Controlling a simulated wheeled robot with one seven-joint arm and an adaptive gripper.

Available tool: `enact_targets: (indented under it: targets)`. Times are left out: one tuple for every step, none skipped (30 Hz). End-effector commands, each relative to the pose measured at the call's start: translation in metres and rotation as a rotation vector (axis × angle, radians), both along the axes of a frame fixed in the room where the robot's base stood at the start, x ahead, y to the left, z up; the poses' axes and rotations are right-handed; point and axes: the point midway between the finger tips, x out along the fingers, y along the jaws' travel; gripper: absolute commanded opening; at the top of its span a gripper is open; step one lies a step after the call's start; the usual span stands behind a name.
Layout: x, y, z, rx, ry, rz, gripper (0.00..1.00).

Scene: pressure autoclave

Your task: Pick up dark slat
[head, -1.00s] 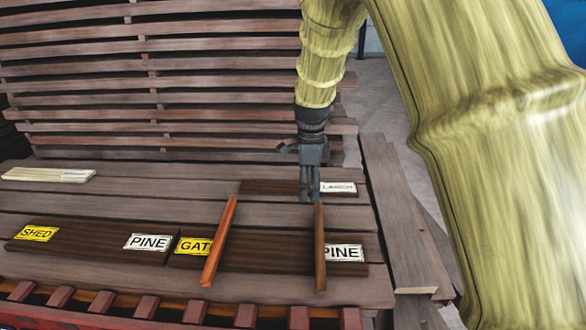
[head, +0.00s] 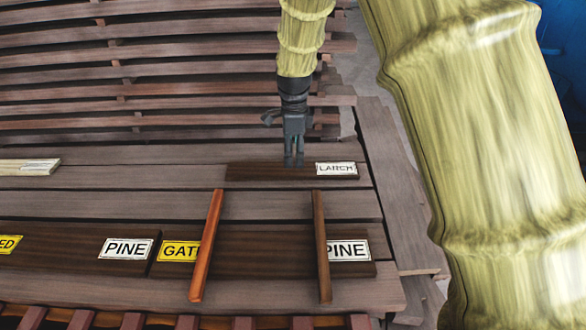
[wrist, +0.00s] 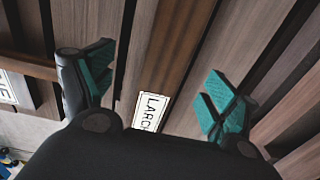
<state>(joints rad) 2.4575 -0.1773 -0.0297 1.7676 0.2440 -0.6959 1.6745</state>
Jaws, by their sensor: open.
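A dark brown slat labelled LARCH (head: 260,172) lies flat on the plank bench, its white label at the right end. In the wrist view the slat (wrist: 172,45) runs between my two teal-padded fingers, label near the palm. My gripper (head: 294,162) is open and empty above the middle of this slat; whether the fingertips touch the bench is unclear. Nearer lie a dark slat labelled GAT and PINE (head: 265,243), and a dark slat labelled PINE (head: 60,240) with a yellow label cut off at the left.
An orange-brown stick (head: 207,245) and a darker brown stick (head: 322,250) lie across the GAT slat. A pale slat (head: 15,167) lies at the far left. Stacked boards (head: 150,90) stand behind. Bare planks (head: 120,210) separate the slat rows.

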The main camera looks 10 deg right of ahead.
Motion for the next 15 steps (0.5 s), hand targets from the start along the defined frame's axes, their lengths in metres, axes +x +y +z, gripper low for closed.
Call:
enact_targets:
  targets:
    - [0.002, 0.001, -0.005, 0.001, 0.003, 0.001, 0.88]
    - [0.003, 0.001, -0.007, 0.001, 0.004, 0.002, 0.88]
    - [0.003, 0.002, -0.009, 0.000, 0.005, 0.002, 0.88]
    - [0.004, 0.002, -0.010, 0.000, 0.006, 0.002, 0.88]
    - [0.004, 0.001, -0.012, 0.000, 0.006, 0.002, 0.88]
    - [0.004, 0.001, -0.014, 0.001, 0.005, 0.002, 0.88]
    - [0.004, 0.001, -0.016, 0.001, 0.006, 0.002, 0.88]
    - [0.004, 0.001, -0.019, 0.001, 0.006, 0.002, 0.88]
    - [0.004, 0.001, -0.023, 0.001, 0.007, 0.002, 0.88]
    - [0.005, 0.001, -0.026, 0.000, 0.006, 0.003, 0.88]
    - [0.005, 0.000, -0.029, 0.000, 0.006, 0.002, 0.88]
    - [0.005, 0.000, -0.034, 0.001, 0.008, 0.002, 0.88]
    - [0.006, 0.000, -0.038, 0.002, 0.008, 0.002, 0.88]
    - [0.006, 0.001, -0.042, 0.001, 0.007, 0.001, 0.88]
    - [0.006, 0.001, -0.046, 0.001, 0.007, 0.001, 0.88]
